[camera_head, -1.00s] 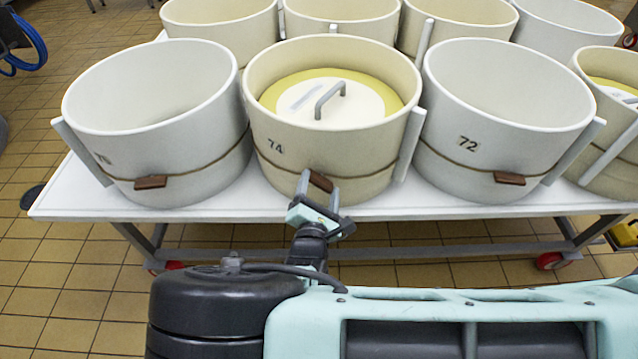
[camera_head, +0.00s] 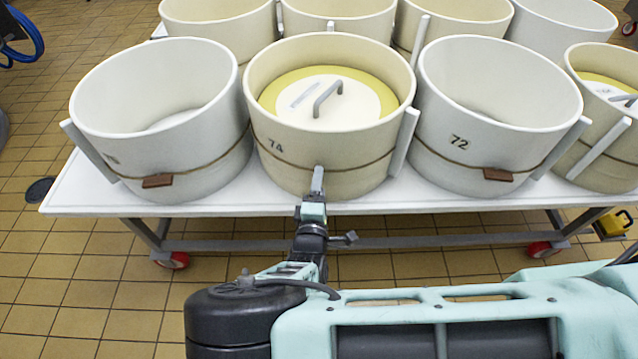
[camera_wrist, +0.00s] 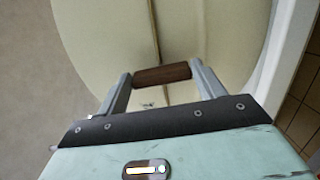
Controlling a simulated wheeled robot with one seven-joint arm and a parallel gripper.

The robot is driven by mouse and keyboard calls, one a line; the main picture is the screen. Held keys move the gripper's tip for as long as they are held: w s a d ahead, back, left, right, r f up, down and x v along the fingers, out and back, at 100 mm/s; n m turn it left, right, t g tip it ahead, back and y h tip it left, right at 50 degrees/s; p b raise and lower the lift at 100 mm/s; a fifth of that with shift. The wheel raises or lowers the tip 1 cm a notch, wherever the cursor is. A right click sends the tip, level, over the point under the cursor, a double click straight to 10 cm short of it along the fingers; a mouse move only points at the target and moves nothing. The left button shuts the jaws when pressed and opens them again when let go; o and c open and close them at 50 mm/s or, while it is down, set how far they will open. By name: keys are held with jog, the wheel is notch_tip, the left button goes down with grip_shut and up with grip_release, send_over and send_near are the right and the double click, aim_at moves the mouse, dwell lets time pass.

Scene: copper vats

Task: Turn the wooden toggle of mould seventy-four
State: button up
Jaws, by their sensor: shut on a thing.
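Mould seventy-four (camera_head: 345,175) is a cream round mould at the front middle of the white table, with a cord around it. A yellow cheese and a pale lid with a grey handle (camera_head: 328,98) sit inside it. Its brown wooden toggle (camera_wrist: 162,75) shows in the wrist view, between the two fingers of my gripper (camera_wrist: 164,78), which are shut on its ends. In the wrist view the toggle lies across the cord. In the head view my gripper (camera_head: 317,180) is at the mould's front and hides the toggle.
Empty mould seventy-two (camera_head: 470,165) stands to the right and another empty mould (camera_head: 190,170) to the left, each with its own toggle. More moulds stand behind. The white table's front edge (camera_head: 250,204) lies under my gripper.

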jog(key=shift+f+m, duration=0.1)
jog(key=shift+m, duration=0.4)
jog(key=o, duration=1)
jog(key=shift+s, duration=0.1)
